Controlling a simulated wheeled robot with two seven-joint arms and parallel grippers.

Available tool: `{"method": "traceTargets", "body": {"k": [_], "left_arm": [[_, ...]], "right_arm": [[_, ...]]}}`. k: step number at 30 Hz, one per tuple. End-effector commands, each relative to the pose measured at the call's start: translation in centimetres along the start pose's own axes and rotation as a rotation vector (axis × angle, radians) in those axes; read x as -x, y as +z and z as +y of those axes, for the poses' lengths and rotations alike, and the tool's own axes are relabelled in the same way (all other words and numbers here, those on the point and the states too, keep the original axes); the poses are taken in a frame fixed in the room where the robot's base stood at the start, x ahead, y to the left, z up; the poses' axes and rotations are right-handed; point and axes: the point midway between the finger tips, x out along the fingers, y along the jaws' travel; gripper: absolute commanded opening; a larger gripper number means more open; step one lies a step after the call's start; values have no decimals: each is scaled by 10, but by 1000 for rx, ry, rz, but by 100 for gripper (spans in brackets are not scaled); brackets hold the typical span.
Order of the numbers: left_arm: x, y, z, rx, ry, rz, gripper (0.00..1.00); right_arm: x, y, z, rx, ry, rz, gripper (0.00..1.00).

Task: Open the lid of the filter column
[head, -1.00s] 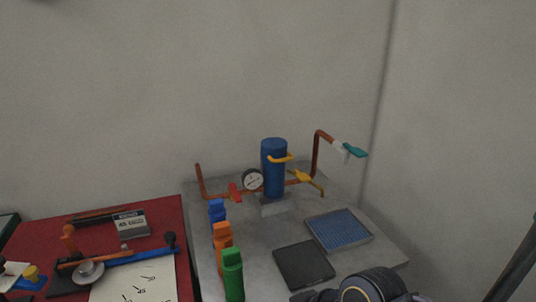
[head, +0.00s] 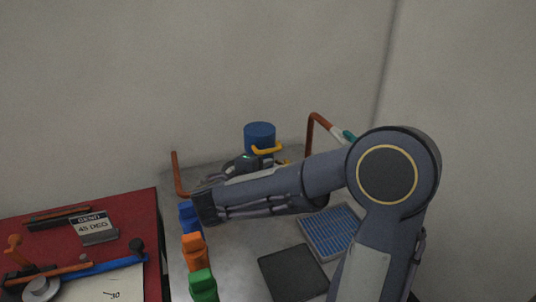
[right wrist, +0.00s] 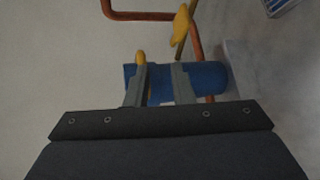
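The filter column (head: 259,136) is a blue upright cylinder with a yellow lid handle (head: 267,149) at its upper part; my right arm hides its lower part in the head view. My right gripper (head: 245,165) is in front of the column, just below the handle. In the right wrist view the column (right wrist: 205,78) lies sideways across the picture. The two fingers of my right gripper (right wrist: 159,80) are apart over it, one of them by the yellow handle (right wrist: 141,58). I cannot tell whether they touch. My left gripper is not in view.
Copper pipes (head: 309,135) flank the column. Blue, orange (head: 194,249) and green (head: 203,285) clamp-like pieces stand at the left edge of the grey table. A blue filter panel (head: 326,232) and a dark plate (head: 291,275) lie in front. A red table (head: 140,215) adjoins at left.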

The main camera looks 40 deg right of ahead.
Motion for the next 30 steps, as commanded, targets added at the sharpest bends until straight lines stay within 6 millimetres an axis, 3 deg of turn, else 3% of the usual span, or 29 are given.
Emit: {"method": "traceTargets", "body": {"k": [3,6,19,30], "left_arm": [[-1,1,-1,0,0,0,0],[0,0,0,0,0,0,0],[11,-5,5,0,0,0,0],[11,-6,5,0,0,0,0]], "right_arm": [[1,-23,12,14,102,31,21],[-3,-30,18,14,134,38,21],[-64,-32,26,16,135,38,21],[-75,-32,27,16,136,41,21]]}}
